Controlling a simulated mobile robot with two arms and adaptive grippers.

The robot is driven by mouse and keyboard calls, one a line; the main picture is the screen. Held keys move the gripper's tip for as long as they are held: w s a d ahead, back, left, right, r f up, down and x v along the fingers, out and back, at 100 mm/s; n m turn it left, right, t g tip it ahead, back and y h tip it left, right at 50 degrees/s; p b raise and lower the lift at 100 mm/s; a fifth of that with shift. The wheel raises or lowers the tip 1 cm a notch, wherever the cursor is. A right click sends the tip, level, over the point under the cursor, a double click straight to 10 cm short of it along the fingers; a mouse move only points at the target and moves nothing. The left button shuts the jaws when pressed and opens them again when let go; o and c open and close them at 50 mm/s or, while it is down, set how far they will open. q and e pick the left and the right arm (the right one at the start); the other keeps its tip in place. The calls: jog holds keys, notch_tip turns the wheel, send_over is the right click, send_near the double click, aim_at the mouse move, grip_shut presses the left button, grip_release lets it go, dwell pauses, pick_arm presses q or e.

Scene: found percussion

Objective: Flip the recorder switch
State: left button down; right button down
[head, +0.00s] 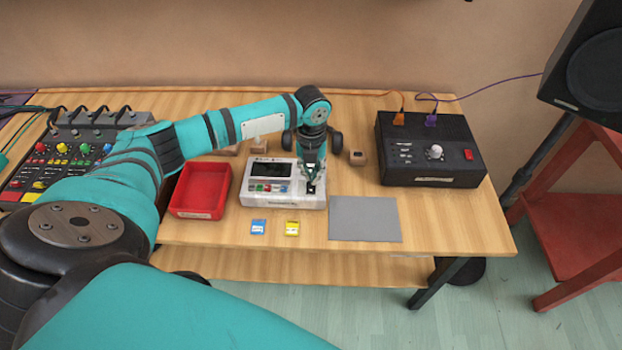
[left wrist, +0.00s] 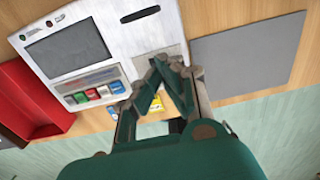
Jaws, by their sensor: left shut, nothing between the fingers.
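The recorder (head: 257,198) is a white box with a dark screen and a row of coloured buttons, standing on the wooden table. My left gripper (head: 311,188) is shut and empty over the right part of its top face. In the left wrist view the recorder (left wrist: 112,28) fills the upper left, and the shut fingertips (left wrist: 166,62) are at its lower right panel. A dark slot shows on the recorder above the fingertips. The switch cannot be made out clearly and may be hidden by the fingers. My right gripper is not in view.
A red tray (head: 200,190) stands left of the recorder and a grey mat (head: 365,219) lies to its right. A blue card (head: 258,227) and a yellow card (head: 292,228) lie in front. A black box (head: 430,150) with a knob stands at the right, a mixer (head: 75,150) at the left.

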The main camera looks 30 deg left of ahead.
pick_arm(q)
jog(key=shift+f, duration=0.4)
dwell(0.7)
jog(key=shift+f+b, duration=0.5)
jog(key=shift+f, duration=0.15)
jog(key=shift+s+f, duration=0.1)
jog(key=shift+f, duration=0.1)
dwell(0.4)
jog(key=shift+r+p, duration=0.8)
jog(key=shift+p, duration=0.05)
notch_tip(320, 180, up, 6)
jog(key=p, duration=0.5)
jog(key=shift+f, duration=0.25)
jog(key=shift+f, duration=0.1)
